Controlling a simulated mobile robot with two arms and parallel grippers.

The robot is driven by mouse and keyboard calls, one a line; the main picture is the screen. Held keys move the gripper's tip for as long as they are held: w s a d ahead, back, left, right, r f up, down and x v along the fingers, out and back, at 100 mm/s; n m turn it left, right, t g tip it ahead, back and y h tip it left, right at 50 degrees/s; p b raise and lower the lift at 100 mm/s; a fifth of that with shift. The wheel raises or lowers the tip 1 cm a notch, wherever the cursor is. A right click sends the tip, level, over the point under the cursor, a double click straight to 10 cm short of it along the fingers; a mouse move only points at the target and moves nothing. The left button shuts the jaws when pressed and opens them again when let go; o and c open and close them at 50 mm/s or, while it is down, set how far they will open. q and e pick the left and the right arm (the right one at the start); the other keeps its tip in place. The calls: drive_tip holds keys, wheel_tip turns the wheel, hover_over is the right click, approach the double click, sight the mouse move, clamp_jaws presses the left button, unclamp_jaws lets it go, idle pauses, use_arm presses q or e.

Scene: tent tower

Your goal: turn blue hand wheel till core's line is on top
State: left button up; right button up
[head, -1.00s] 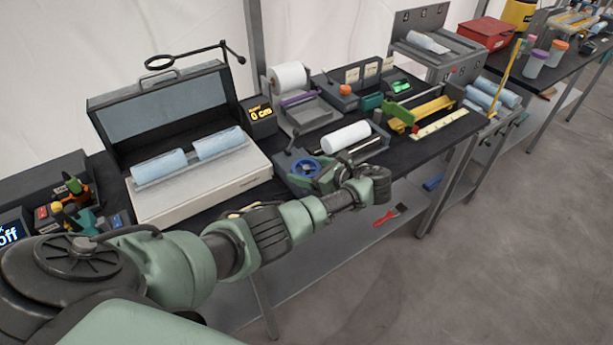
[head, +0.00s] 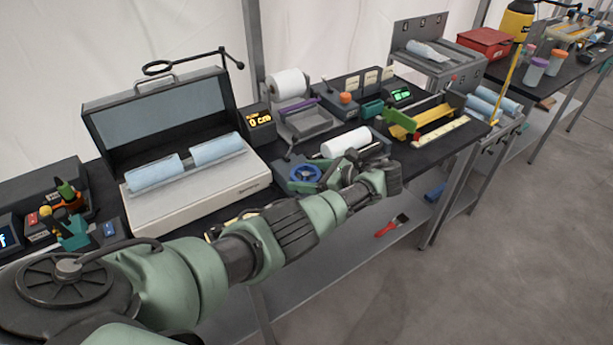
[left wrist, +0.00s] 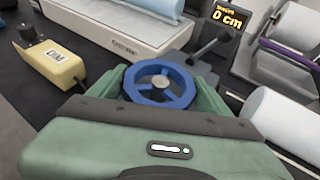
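The blue hand wheel (head: 304,175) sits on the front left of a grey fixture on the bench. In the left wrist view the wheel (left wrist: 160,83) lies between the two green fingers of my left gripper (left wrist: 158,92). The fingers are spread, one on each side of the rim; I cannot tell whether they touch it. In the head view my left gripper (head: 328,178) is just right of the wheel. The white core (head: 346,140) lies on the fixture behind it and also shows in the left wrist view (left wrist: 282,122). No line shows on it. My right gripper is out of view.
A grey case (head: 195,190) with blue rolls stands left of the wheel. A small display (head: 259,121) reads 0 cm. A paper roll holder (head: 290,84) is behind. A cream labelled box (left wrist: 52,68) lies near my gripper. A red-handled brush (head: 391,226) is on the lower shelf.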

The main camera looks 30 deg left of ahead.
sight(313, 176)
use_arm(q)
drive_tip(key=shift+o, duration=1.2)
drive_tip(key=b+v, duration=0.1)
drive_tip(key=v, duration=0.5)
drive_tip(key=shift+d+r+b, duration=0.1)
drive_tip(key=shift+d+b, duration=0.2)
drive_tip(key=shift+d+r, duration=0.3)
drive_tip(key=shift+d, duration=0.15)
drive_tip(key=shift+d, duration=0.1)
